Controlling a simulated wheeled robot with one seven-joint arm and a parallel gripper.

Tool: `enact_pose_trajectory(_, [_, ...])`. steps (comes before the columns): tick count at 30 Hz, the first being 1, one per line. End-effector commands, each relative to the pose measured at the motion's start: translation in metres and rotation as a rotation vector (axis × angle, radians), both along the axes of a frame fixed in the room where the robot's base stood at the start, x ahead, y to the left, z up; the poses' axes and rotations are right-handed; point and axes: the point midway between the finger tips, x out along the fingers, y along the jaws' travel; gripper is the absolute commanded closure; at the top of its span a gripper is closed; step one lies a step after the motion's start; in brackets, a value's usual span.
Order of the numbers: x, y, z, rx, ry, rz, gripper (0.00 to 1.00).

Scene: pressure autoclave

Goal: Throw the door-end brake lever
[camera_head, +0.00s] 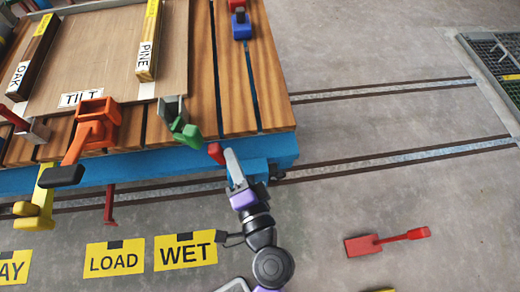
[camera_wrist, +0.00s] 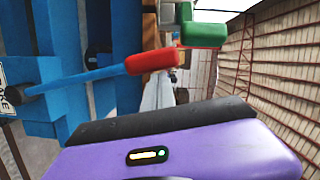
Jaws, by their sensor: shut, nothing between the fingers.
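The door-end brake lever shows in the wrist view as a blue rod with a red grip (camera_wrist: 152,61), reaching right from a dark pivot on the blue cart frame (camera_wrist: 35,95). A partly cut-off white label sits by the pivot. In the head view only its red grip (camera_head: 216,153) shows, at the cart's near right corner. My gripper (camera_head: 233,165) is shut and empty, with its fingers just right of the red grip. In the wrist view the grey fingers (camera_wrist: 158,92) lie just beyond the red grip; I cannot tell if they touch it.
A green-handled latch (camera_head: 185,130) is close left of my gripper on the deck edge. An orange lever (camera_head: 92,125) and a yellow one (camera_head: 40,205) stand farther left. A red tool (camera_head: 385,240) lies on the floor at right. Floor rails (camera_head: 400,155) run right; the floor there is mostly clear.

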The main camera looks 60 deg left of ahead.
Motion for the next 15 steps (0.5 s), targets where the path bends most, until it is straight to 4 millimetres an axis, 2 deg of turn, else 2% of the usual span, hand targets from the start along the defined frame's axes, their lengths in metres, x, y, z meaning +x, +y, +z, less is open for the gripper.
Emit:
enact_pose_trajectory(1, [-0.010,0.004,-0.002,-0.012,-0.029,0.003,1.00])
enact_pose_trajectory(6, [-0.033,0.013,-0.007,-0.050,-0.121,0.001,1.00])
enact_pose_trajectory(15, [-0.054,0.022,-0.014,-0.085,-0.204,0.002,1.00])
